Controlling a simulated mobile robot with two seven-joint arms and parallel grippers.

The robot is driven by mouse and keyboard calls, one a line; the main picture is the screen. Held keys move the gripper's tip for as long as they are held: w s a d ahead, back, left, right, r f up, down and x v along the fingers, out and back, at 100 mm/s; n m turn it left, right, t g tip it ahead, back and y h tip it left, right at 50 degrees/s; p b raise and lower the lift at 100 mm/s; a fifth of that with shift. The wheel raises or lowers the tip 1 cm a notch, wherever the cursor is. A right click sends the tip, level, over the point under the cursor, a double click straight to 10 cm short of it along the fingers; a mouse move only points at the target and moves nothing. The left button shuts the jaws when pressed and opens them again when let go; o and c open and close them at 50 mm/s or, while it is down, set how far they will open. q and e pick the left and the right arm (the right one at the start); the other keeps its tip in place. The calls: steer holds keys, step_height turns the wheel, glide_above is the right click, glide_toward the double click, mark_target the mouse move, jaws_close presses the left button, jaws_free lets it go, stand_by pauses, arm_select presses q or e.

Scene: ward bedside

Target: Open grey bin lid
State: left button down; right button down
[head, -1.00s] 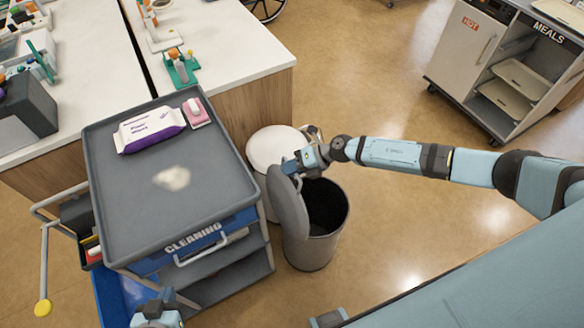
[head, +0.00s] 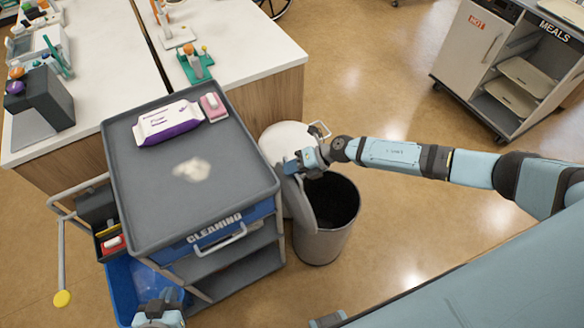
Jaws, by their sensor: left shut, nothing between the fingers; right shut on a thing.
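The grey bin (head: 323,246) stands on the floor right of the cleaning cart. Its dark inside shows. Its grey lid (head: 299,207) is raised and stands steeply at the left side of the rim. My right gripper (head: 293,167) is at the lid's upper edge and is shut on it; the fingers partly hide the contact. My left gripper (head: 168,298) is low at the bottom edge, in front of the cart, shut and empty, away from the bin.
The cleaning cart (head: 262,187) carries a wipes pack (head: 168,123), a pink-and-white item (head: 213,106) and a pale smear. A white round-topped bin (head: 277,138) stands behind the grey bin. A meals cart (head: 480,60) is at upper right. Floor right of the bin is clear.

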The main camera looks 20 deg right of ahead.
steer(key=c, duration=1.2)
jaws_free()
steer(key=shift+d, duration=0.15)
steer(key=shift+s+d+r, duration=0.1)
steer(key=shift+d+r, duration=0.05)
steer(key=shift+d, duration=0.15)
steer(key=b+v, duration=0.2)
steer(key=v, duration=1.1)
steer(key=shift+a+r, duration=0.15)
steer(key=shift+a, duration=0.05)
